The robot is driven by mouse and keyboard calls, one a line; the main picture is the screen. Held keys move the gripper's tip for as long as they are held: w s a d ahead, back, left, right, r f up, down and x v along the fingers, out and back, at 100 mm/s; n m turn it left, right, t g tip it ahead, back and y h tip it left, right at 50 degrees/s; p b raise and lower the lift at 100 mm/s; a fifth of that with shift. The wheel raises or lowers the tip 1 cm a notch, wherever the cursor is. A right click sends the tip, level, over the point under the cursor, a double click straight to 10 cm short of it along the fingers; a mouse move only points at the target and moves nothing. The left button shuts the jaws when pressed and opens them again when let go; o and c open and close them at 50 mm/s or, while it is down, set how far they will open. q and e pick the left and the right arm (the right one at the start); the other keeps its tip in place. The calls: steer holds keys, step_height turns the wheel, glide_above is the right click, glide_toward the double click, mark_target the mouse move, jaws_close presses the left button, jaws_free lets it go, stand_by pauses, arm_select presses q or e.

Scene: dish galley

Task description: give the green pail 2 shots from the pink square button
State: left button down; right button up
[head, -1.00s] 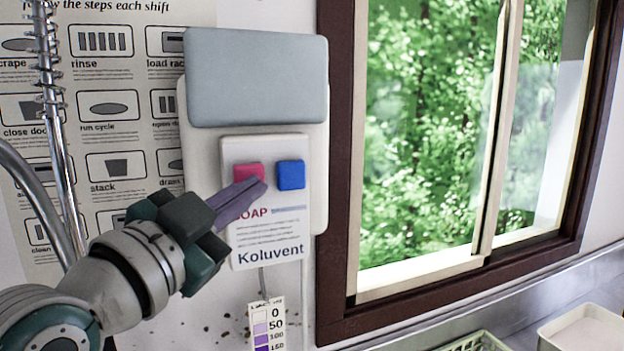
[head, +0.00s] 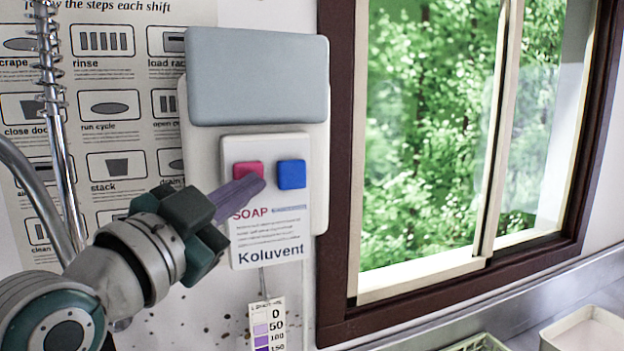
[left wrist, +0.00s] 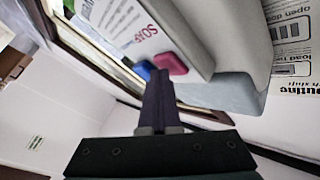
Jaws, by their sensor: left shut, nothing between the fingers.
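The pink square button (head: 248,171) is on the white soap dispenser panel (head: 275,216), left of a blue square button (head: 291,174). My left gripper (head: 256,184) is shut and empty, its purple fingertips just in front of the lower right of the pink button. In the left wrist view the fingertips (left wrist: 159,76) point toward the pink button (left wrist: 170,63), which shows right beside them. I cannot tell whether they touch it. The green pail is not in view. My right gripper is not in view.
The dispenser has a grey cover (head: 257,78). A chart strip (head: 268,325) hangs below it. A framed window (head: 430,130) is to the right. A steel spring hose (head: 62,130) stands at the left. A green crate (head: 478,343) and a pale tub (head: 585,330) are at lower right.

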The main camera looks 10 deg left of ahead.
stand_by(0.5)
arm_select(q)
steer(key=shift+s+d+p, duration=0.55)
steer(key=shift+s+p, duration=0.2)
steer(key=shift+s, duration=0.15)
steer(key=s+d+p, duration=0.1)
steer(key=s, duration=0.1)
steer(key=s+d+p, duration=0.1)
steer(key=s+d, duration=0.1)
steer(key=shift+s, duration=0.1)
stand_by(0.6)
